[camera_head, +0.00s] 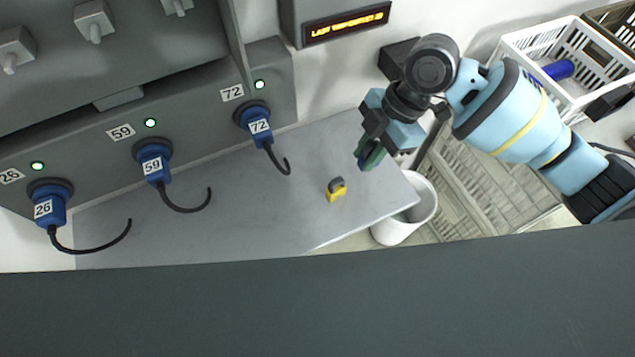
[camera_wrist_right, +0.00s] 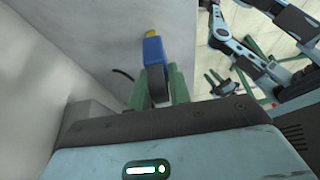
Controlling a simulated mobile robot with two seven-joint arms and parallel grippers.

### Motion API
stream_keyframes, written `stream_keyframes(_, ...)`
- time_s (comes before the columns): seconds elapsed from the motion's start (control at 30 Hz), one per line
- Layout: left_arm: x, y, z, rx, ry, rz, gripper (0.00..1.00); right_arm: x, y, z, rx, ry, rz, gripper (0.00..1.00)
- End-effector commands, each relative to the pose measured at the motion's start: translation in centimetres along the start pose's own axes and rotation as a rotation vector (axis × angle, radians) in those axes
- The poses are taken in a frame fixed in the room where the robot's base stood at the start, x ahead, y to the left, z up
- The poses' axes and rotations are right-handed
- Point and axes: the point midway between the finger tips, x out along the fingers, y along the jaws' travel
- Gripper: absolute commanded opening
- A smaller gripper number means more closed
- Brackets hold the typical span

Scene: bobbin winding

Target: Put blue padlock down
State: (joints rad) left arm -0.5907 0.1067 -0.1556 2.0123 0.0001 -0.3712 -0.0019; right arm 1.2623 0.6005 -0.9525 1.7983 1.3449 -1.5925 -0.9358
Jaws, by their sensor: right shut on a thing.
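My right gripper (camera_head: 370,155) hangs above the grey shelf, its green fingers pointing down. In the right wrist view its fingers (camera_wrist_right: 157,88) are shut on the dark part of the blue padlock, and the blue body (camera_wrist_right: 153,52) sticks out beyond the fingertips. In the head view the gripper hides most or all of this padlock. A yellow padlock (camera_head: 336,194) with a dark top lies on the grey shelf (camera_head: 300,218), left of and below the gripper in the head view. A yellow bit (camera_wrist_right: 151,33) shows just past the blue body.
Blue plugs labelled 26 (camera_head: 50,207), 59 (camera_head: 153,163) and 72 (camera_head: 259,126) with dark hooked cables line the grey machine. A white bin (camera_head: 400,228) stands beside the shelf's right end. A white basket (camera_head: 520,45) is at upper right. The shelf around the yellow padlock is clear.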

Motion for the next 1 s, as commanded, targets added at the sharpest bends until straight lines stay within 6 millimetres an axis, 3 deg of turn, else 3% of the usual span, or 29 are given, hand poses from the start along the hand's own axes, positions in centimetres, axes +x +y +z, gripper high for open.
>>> stream_keyframes(0.17, 0.0, 0.1, 0.3, -0.001, -0.004, 0.001, 0.29, 1.1, -0.1, 0.5, 0.002, 0.001, -0.003, 0.0)
stream_keyframes(0.4, 0.2, 0.1, 0.7, -0.002, -0.01, 0.001, 0.29, 4.4, -0.1, 1.8, 0.002, 0.0, -0.003, 0.0)
stream_keyframes(0.67, 0.2, 0.1, 0.7, -0.002, -0.01, 0.001, 0.29, 5.1, 0.0, 2.1, 0.002, 0.0, 0.0, 0.0)
stream_keyframes(1.0, 0.5, 0.1, 0.9, -0.003, -0.013, 0.001, 0.29, 9.2, 0.0, 3.8, 0.002, 0.0, 0.0, 0.0)
